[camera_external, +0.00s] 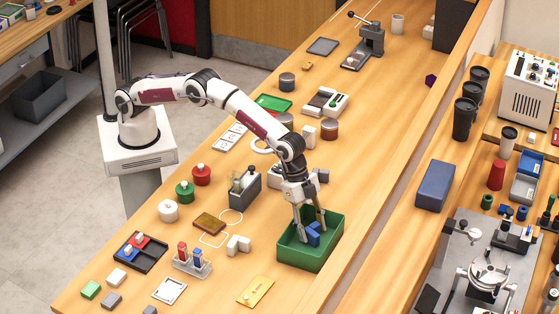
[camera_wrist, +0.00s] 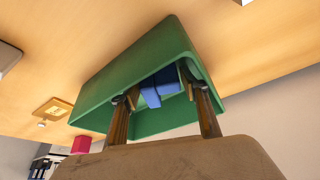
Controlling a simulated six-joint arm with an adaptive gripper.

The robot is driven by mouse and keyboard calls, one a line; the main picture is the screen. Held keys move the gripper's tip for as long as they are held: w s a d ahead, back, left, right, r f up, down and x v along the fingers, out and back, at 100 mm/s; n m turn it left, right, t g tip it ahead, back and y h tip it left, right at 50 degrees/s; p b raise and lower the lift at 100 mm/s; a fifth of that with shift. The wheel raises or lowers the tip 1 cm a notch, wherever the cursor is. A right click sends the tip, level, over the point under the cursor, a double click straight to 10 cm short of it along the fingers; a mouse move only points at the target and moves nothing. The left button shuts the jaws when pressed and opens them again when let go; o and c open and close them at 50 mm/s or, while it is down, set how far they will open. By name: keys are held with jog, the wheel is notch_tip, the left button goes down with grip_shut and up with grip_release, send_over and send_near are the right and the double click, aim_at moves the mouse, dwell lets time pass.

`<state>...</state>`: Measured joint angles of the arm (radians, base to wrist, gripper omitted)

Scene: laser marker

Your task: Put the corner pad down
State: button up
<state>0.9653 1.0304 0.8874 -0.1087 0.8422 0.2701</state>
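The blue corner pad (camera_external: 313,235) is a small angular block inside the green bin (camera_external: 338,243). In the wrist view, the pad (camera_wrist: 157,87) shows between and beyond my fingertips, in front of the green bin's wall (camera_wrist: 125,65). My gripper (camera_external: 310,226) points down into the bin, its fingers spread on either side of the pad. In the wrist view, my gripper (camera_wrist: 160,92) looks open, with a narrow gap on the pad's left. Contact on its right side and the pad's underside are hidden.
A white angled block (camera_external: 238,244) and a gold plate (camera_external: 256,291) lie left of the bin. A grey holder (camera_external: 244,188) stands behind left. The table's right edge runs close to the bin. A blue box (camera_external: 435,185) sits on the neighbouring bench.

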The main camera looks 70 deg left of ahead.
jog(key=shift+r, duration=0.1)
jog(key=v, duration=1.2)
dwell(0.4)
jog(key=shift+s+a, duration=0.1)
dwell(0.5)
